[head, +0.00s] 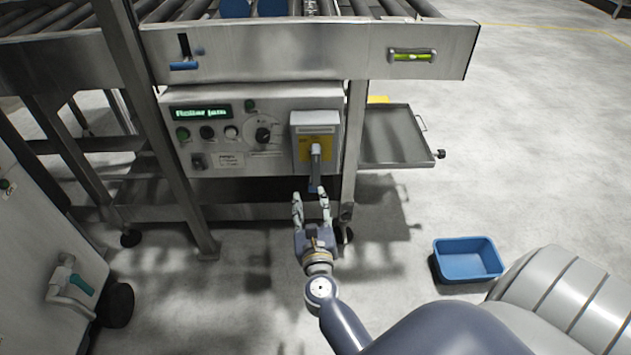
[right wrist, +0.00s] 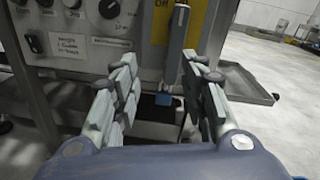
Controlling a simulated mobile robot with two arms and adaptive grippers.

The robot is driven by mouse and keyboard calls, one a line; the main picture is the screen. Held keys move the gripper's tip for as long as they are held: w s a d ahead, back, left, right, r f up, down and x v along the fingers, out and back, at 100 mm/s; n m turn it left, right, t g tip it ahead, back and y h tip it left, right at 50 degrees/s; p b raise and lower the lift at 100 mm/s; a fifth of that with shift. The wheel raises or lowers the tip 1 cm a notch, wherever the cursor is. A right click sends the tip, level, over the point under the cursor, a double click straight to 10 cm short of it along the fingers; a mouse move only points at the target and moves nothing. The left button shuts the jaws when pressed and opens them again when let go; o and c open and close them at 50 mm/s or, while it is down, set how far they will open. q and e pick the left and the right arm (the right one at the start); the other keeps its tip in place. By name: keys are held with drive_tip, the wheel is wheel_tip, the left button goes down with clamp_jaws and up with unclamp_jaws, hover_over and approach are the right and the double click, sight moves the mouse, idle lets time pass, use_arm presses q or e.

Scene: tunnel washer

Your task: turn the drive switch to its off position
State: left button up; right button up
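The control panel (head: 225,150) under the roller bed carries a grey switch box with a yellow plate (head: 316,142) and a grey lever (head: 315,165) hanging straight down. In the right wrist view, the yellow plate (right wrist: 161,22) reads "Off" beside the upper part of the lever (right wrist: 177,50). My right gripper (head: 311,197) is open and empty just below and in front of the lever. In the right wrist view the lever appears between its fingers (right wrist: 162,80), nearer the right finger; I see no grip on it. My left gripper is out of view.
The panel also has a lit green display reading "Roller Jam" (head: 203,112), a black rotary knob (head: 263,135) and several buttons. A metal tray (head: 393,137) juts out right of the frame leg. A blue bin (head: 468,259) sits on open floor.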

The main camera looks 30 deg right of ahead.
sight(316, 169)
drive_tip(key=w+d+m, duration=0.1)
drive_tip(key=w+d, duration=0.1)
drive_tip(key=w, duration=0.1)
drive_tip(key=w+d+r+m, duration=0.1)
drive_tip(key=w+d, duration=0.2)
drive_tip(key=w+d+m+h, duration=0.1)
drive_tip(key=w+d, duration=0.1)
drive_tip(key=shift+w+d+r+g, duration=0.15)
drive_tip(key=shift+w+r+g, duration=0.15)
drive_tip(key=shift+w, duration=0.1)
clamp_jaws()
